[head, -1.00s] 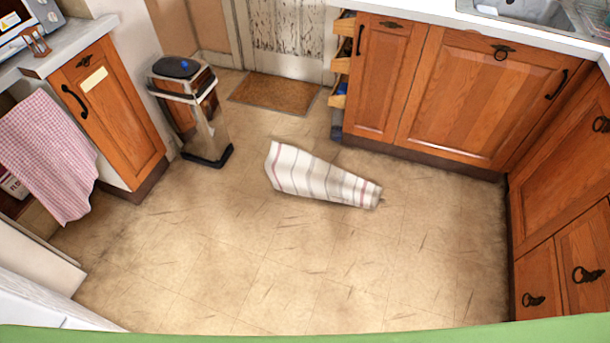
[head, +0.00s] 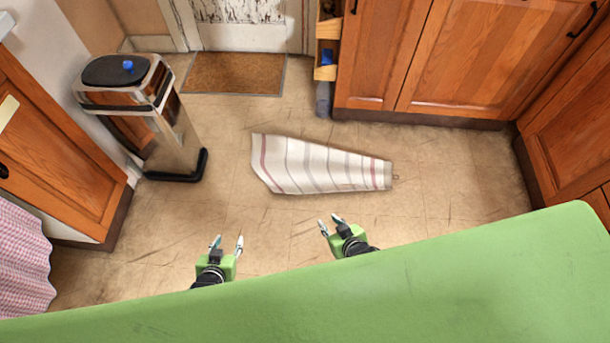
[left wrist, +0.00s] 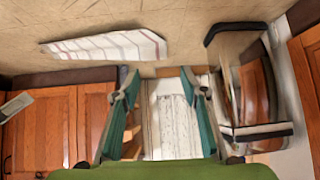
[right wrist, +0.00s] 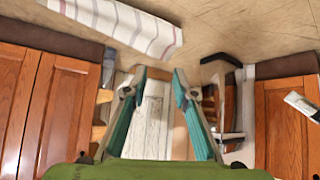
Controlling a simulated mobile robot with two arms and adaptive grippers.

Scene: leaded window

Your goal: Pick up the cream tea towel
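The cream tea towel (head: 318,167) has grey and red stripes and lies on the floor in the middle of the head view. It also shows in the left wrist view (left wrist: 108,47) and the right wrist view (right wrist: 120,22). My left gripper (head: 227,244) is open and empty, nearer to me than the towel and to its left. My right gripper (head: 331,224) is open and empty, just short of the towel's near edge. Neither gripper touches the towel.
A metal bin (head: 145,115) with a blue knob stands at the left. A brown doormat (head: 233,73) lies before the door. Wooden cabinets (head: 490,55) line the back right. A pink checked cloth (head: 22,262) hangs at the left. Floor around the towel is clear.

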